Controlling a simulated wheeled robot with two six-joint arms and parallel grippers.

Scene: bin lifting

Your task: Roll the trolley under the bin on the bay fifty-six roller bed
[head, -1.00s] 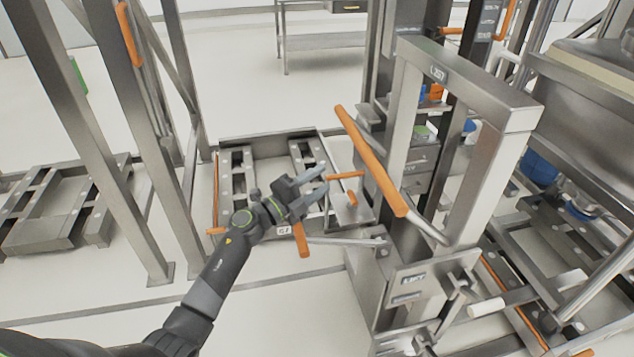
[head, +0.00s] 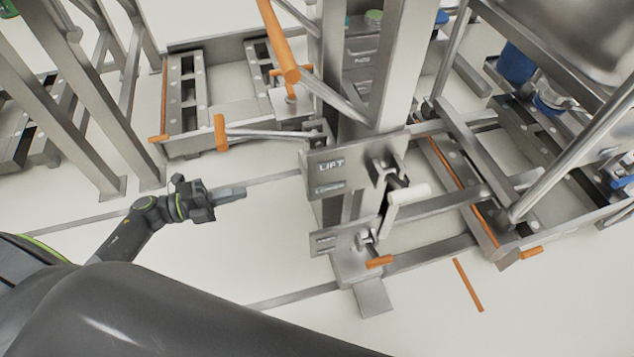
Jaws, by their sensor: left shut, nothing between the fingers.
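My left gripper (head: 232,193) is shut and empty, above the pale floor left of the steel lift column. It touches nothing. The column carries a plate marked LIFT (head: 332,165) and a white-handled lever (head: 408,192). A steel roller bed (head: 187,53) with an orange strip and orange-tipped levers stands behind my gripper. A large steel bin (head: 590,28) is cut off at the top right, above a low steel frame (head: 505,247) with an orange strip. I cannot tell which bed is bay fifty-six, nor surely which piece is the trolley. My right gripper is not in view.
Steel uprights (head: 95,125) stand at the left. An orange bar handle (head: 280,42) juts out at the top. An orange floor strip (head: 468,285) lies in front of the low frame. The floor (head: 240,245) between my left gripper and the column is clear.

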